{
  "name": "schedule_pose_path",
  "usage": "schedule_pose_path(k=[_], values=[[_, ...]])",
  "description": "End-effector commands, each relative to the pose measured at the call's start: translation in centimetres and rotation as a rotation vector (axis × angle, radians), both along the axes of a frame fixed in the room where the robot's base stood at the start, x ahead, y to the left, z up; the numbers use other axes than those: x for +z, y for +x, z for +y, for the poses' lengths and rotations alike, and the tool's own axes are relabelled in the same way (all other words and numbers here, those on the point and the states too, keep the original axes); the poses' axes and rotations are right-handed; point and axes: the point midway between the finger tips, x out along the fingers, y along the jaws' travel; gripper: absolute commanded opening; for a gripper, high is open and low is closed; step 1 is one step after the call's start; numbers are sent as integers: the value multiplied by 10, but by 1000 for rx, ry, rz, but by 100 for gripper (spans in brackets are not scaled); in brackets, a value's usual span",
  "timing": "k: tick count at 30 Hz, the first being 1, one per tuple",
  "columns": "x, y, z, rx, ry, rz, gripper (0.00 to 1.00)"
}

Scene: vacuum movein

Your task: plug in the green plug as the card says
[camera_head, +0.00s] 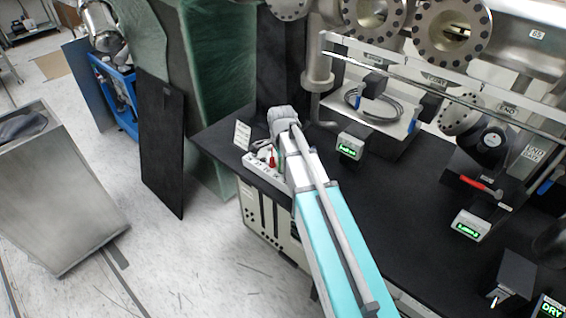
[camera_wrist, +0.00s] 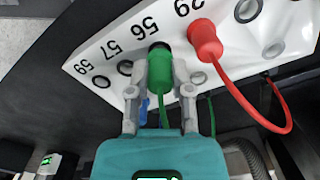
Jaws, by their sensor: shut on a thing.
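My gripper (camera_wrist: 159,92) is shut on the green plug (camera_wrist: 159,72) in the wrist view, one finger on each side. The plug's far end meets a dark ring on the white panel (camera_wrist: 112,52); I cannot tell whether it is seated in a socket. A green lead runs back below the plug. Printed numbers beside the sockets look turned over and are hard to read. In the head view a small white card (camera_head: 242,135) stands at the bench edge behind the panel (camera_head: 257,168); its writing is too small to read.
A red plug (camera_wrist: 205,42) with a looping red lead sits on the panel right of the green one. Empty sockets lie on both sides. Steel flanges (camera_head: 452,32) and pipes hang over the black bench (camera_head: 400,190); small green-lit displays (camera_head: 350,146) stand on it.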

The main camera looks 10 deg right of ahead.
Motion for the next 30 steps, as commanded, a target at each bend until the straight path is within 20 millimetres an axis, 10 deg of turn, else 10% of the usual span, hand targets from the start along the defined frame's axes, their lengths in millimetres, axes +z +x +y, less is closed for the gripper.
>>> schedule_pose_path(k=[30], values=[[-11,0,0,1,0,0,0]])
